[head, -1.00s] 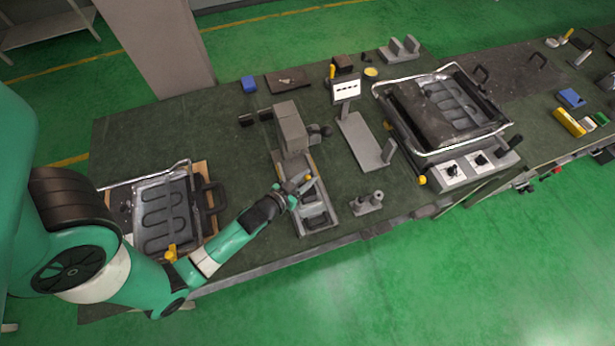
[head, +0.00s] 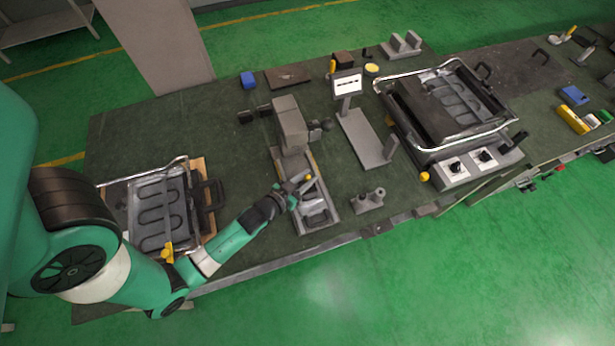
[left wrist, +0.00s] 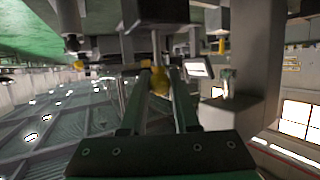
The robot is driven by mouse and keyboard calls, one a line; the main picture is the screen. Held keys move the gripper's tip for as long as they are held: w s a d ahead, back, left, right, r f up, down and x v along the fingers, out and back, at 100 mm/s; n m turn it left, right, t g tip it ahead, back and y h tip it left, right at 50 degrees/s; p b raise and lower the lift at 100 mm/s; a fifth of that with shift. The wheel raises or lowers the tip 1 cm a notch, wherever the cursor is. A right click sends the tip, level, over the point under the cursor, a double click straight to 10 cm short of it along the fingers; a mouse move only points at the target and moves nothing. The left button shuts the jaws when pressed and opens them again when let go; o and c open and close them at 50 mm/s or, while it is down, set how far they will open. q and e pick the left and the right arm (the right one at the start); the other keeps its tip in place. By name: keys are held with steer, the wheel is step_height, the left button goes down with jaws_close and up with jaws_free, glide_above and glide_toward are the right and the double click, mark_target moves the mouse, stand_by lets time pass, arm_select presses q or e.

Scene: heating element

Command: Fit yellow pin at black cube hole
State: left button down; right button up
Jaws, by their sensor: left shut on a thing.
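My left gripper (head: 294,190) is over the long grey press fixture (head: 305,226) near the front of the bench. It is shut on a small yellow pin (head: 308,178), which shows between the fingertips in the left wrist view (left wrist: 160,80). A dark block (left wrist: 155,12) shows just beyond the fingertips in that view; I cannot tell whether the pin touches it. A dark cube (head: 344,59) stands at the back of the bench, with another yellow piece (head: 333,67) beside it. No hole can be made out. My right gripper is not in view.
The grey press head (head: 290,128) rises behind my gripper. A small stand with a white display (head: 347,86) and a grey bracket (head: 368,200) are to the right. Heating-element trays sit at left (head: 160,212) and right (head: 455,105).

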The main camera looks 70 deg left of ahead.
arm_select(q)
steer(key=shift+f+b, duration=1.2)
steer(key=shift+f, duration=0.15)
steer(key=c, duration=0.6)
jaws_free()
steer(key=shift+r, duration=0.1)
steer(key=b+v, duration=0.1)
steer(key=v, duration=1)
steer(key=shift+s+d+r, duration=0.1)
steer(key=shift+s+r, duration=0.05)
steer(key=shift+s, duration=0.05)
